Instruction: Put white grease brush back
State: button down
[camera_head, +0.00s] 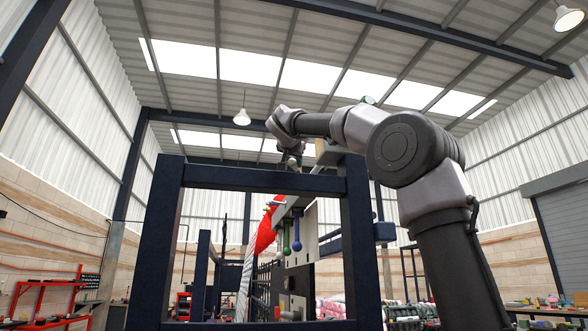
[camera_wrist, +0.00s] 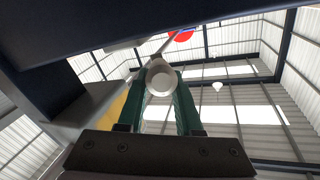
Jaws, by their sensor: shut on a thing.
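In the head view a green-handled brush (camera_head: 286,240) and a blue-handled brush (camera_head: 297,234) hang side by side below a slanted grey rail (camera_head: 297,198). My gripper is above them, apart from both.
The dark blue frame (camera_head: 262,179) stands between my body and the hanging brushes. A red cloth-like thing (camera_head: 265,231) hangs left of the rail. A dark beam (camera_wrist: 50,80) fills the wrist view's left side. Red shelves (camera_head: 50,299) stand far left.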

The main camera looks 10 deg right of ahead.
jog(key=shift+f, duration=1.4)
jog(key=c, duration=0.6)
grip_release()
jog(key=shift+s, duration=0.15)
jog(key=v, duration=1.1)
jog(key=s+d+f+n+g+y, duration=0.1)
jog(key=d+f+g, duration=0.15)
jog(key=f, duration=0.45)
jog(key=s+d+f+n+g, duration=0.1)
jog(key=s+d+f, duration=0.15)
jog(key=f, duration=0.45)
jog(key=s+d+f+n+g+y, duration=0.1)
jog(key=d+f+g, duration=0.15)
jog(key=f, duration=0.45)
jog(key=s+f+g+y, duration=0.1)
jog(key=s+f+y, duration=0.1)
jog(key=s+f, duration=0.3)
jog(key=s+f+g+y, duration=0.1)
jog(key=s+f, duration=0.4)
jog(key=f, duration=0.8)
jog(key=s+d+f+g+y, duration=0.1)
jog(key=s+f+g+y, duration=0.1)
jog(key=s+f, duration=0.3)
notch_tip(320, 180, down, 4)
jog(key=shift+s+f+y, duration=0.1)
jog(key=shift+s+y, duration=0.05)
jog(key=shift+y, duration=0.15)
